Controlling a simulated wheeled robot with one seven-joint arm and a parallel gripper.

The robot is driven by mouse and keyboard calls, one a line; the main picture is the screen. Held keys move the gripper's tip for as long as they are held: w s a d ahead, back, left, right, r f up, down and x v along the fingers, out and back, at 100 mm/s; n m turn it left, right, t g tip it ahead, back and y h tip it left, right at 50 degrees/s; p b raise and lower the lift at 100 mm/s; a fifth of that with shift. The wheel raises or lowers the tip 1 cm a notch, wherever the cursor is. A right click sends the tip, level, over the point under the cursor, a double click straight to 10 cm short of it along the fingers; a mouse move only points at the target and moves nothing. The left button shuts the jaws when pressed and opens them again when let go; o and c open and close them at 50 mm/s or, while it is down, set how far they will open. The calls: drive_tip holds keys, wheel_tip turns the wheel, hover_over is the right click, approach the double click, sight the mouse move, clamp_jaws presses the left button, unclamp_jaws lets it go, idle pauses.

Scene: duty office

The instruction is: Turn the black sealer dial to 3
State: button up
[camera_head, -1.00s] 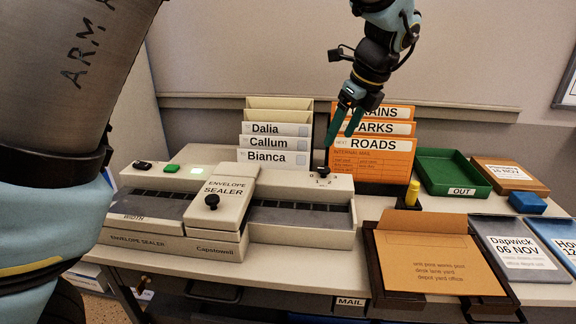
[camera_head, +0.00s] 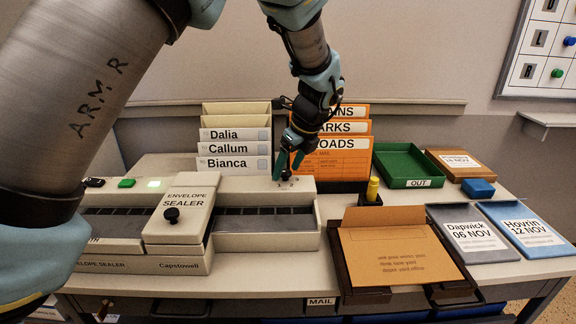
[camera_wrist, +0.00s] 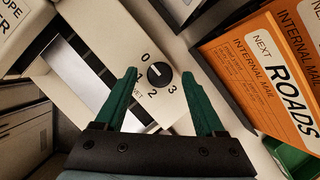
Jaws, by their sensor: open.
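The black dial (camera_head: 286,175) sits on the right end of the envelope sealer's (camera_head: 262,241) raised back strip. In the wrist view the dial (camera_wrist: 160,75) is round, with 0, 2 and 3 legible around it. Its small white mark appears to face the upper left, towards 0. My gripper (camera_head: 288,164) points down over the dial. In the wrist view my gripper's (camera_wrist: 160,76) green fingers are open, one on each side of the dial, with a visible gap to it. Part of the 1 is hidden by the left finger.
Orange folders (camera_head: 335,155) stand close on the right of the dial. White folders (camera_head: 235,150) stand behind the sealer. A sealer block with a black knob (camera_head: 171,215) is to the left. A yellow glue-stick-like object (camera_head: 373,188) and a brown tray (camera_head: 345,275) lie to the right.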

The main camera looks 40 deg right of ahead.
drive_tip(key=shift+c, duration=0.4)
clamp_jaws()
